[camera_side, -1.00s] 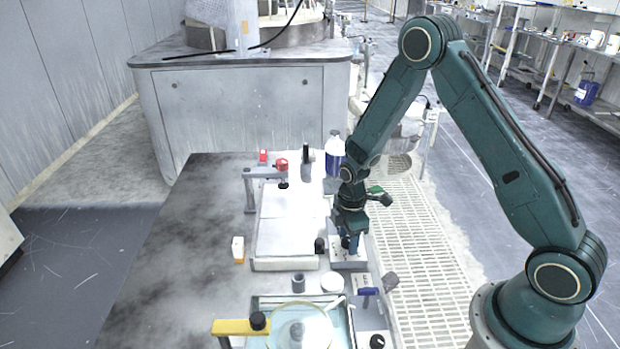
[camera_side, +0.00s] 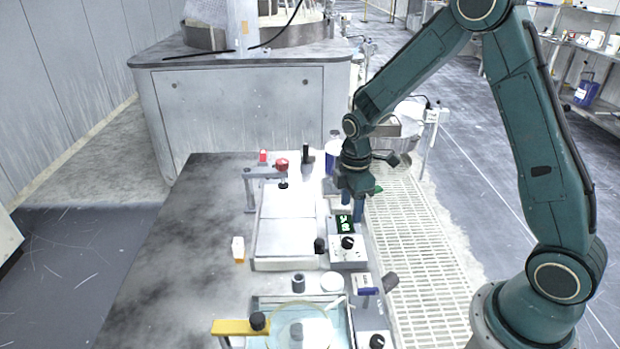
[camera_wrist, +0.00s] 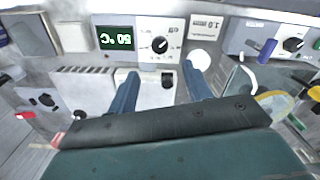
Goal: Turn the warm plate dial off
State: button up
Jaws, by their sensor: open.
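The warm plate (camera_side: 285,235) is a pale flat slab on the bench. Its control panel (camera_side: 350,256) carries a black dial (camera_side: 347,242) and a lit green display (camera_side: 344,224). In the wrist view the display (camera_wrist: 115,38) appears to read 50 °C, and the dial (camera_wrist: 160,45) has a pale pointer line whose exact setting I cannot tell. My gripper (camera_side: 352,212) is open and empty, raised above and behind the dial in the side view. In the wrist view its two blue fingers (camera_wrist: 160,77) are apart, clear of the dial.
A red-knobbed clamp (camera_side: 281,165) stands behind the plate, near a white-and-blue bottle (camera_side: 333,152). A water bath (camera_side: 258,304) with a yellow bar (camera_side: 238,327) is in front. Bare bench lies left.

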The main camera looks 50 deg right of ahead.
jog(key=shift+r, duration=1.4)
jog(key=s+a+r+m+t, duration=0.25)
jog(key=s+r, duration=0.25)
jog(key=r, duration=0.3)
jog(key=s+a+r+m+t, duration=0.1)
jog(key=s+r+m, duration=0.35)
jog(key=r, duration=0.25)
jog(key=s+a+r+m+t, duration=0.1)
jog(key=s+r+m, duration=0.1)
jog(key=s, duration=0.4)
jog(key=s+r+m+t, duration=0.1)
jog(key=s+r+m, duration=0.1)
jog(key=s, duration=0.5)
jog(key=shift+a+r+m, duration=0.35)
jog(key=shift+m, duration=0.25)
